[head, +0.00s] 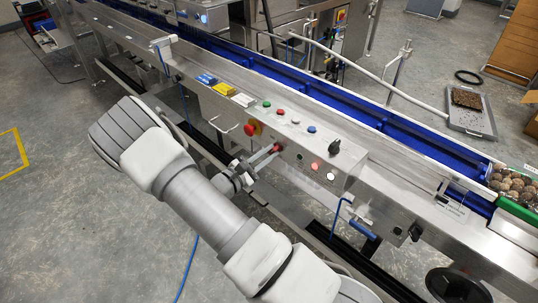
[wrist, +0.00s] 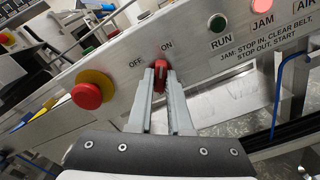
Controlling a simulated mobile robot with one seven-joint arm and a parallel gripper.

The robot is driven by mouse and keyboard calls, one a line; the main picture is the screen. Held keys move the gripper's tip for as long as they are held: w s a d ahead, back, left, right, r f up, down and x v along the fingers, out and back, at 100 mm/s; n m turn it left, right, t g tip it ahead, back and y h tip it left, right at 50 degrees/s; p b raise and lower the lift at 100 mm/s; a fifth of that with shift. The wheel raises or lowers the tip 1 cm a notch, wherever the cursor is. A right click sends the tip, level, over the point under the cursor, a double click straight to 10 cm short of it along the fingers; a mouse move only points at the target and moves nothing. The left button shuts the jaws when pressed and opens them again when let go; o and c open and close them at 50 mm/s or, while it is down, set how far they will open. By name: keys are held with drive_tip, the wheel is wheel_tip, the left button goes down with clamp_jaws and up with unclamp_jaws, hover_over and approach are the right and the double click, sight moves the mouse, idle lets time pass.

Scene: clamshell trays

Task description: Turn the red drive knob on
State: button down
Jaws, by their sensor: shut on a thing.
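The red drive knob (wrist: 161,70) sits on the sloping steel panel in the wrist view, below the OFF and ON labels. In the head view the red knob (head: 276,148) shows on the panel's front face. My gripper (wrist: 161,78) has its two grey fingers on either side of the knob, shut on it. The fingers also reach the knob in the head view (head: 270,153). The fingertips partly hide the knob's sides, and I cannot tell for sure which label it points to.
A red emergency stop button (wrist: 87,95) on a yellow ring is left of the knob. A blue conveyor (head: 345,103) runs behind the panel. A blue-handled lever (head: 362,229) projects at the front.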

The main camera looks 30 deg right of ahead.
drive_tip(key=shift+m, duration=0.3)
drive_tip(key=c, duration=0.8)
unclamp_jaws()
drive_tip(key=shift+c, duration=0.2)
drive_tip(key=shift+a, duration=0.1)
drive_tip(key=p+v, duration=0.2)
drive_tip(key=v, duration=1.5)
drive_tip(key=shift+p, duration=0.3)
drive_tip(key=shift+a, duration=0.1)
